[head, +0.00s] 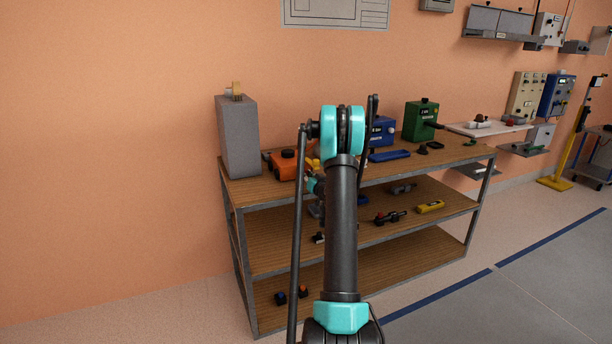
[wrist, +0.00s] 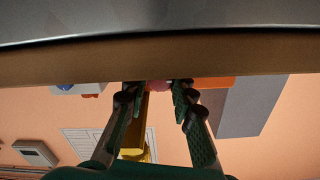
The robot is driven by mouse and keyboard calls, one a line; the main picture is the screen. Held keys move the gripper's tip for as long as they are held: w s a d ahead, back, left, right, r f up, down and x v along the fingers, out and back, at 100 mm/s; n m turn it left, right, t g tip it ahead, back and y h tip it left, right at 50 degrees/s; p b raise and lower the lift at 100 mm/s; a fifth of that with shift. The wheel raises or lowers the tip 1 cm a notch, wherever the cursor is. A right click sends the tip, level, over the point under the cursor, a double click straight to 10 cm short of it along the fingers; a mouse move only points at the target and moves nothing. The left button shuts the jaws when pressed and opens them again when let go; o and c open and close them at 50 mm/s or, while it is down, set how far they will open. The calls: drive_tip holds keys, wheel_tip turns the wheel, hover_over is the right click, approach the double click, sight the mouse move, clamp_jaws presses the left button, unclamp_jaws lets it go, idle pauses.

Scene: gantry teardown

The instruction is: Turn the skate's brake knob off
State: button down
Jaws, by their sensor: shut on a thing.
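An orange unit (head: 285,164) with a dark knob on top, seemingly the skate, sits on the top board of the shelf in the head view. Its orange side shows in the wrist view (wrist: 214,83). My gripper (wrist: 155,90) has its two fingers on either side of a small pinkish-red knob (wrist: 157,86), near the board's edge. A yellow part (wrist: 135,132) shows between and behind the fingers. In the head view my arm hides most of the gripper and the knob, so the knob's angle cannot be told.
A tall grey block (head: 238,138) stands left of the orange unit. A blue unit (head: 381,130) and a green unit (head: 421,121) stand to the right. Loose parts lie on the wooden shelf (head: 262,234) below.

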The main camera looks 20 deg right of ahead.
drive_tip(key=shift+m, duration=0.3)
drive_tip(key=m, duration=0.3)
drive_tip(key=shift+m, duration=0.3)
drive_tip(key=m, duration=0.4)
drive_tip(key=shift+m, duration=0.4)
drive_tip(key=m, duration=0.4)
drive_tip(key=shift+s+f, duration=0.1)
drive_tip(key=m, duration=0.4)
drive_tip(key=shift+m, duration=0.3)
drive_tip(key=c, duration=1.3)
unclamp_jaws()
drive_tip(key=shift+o, duration=0.2)
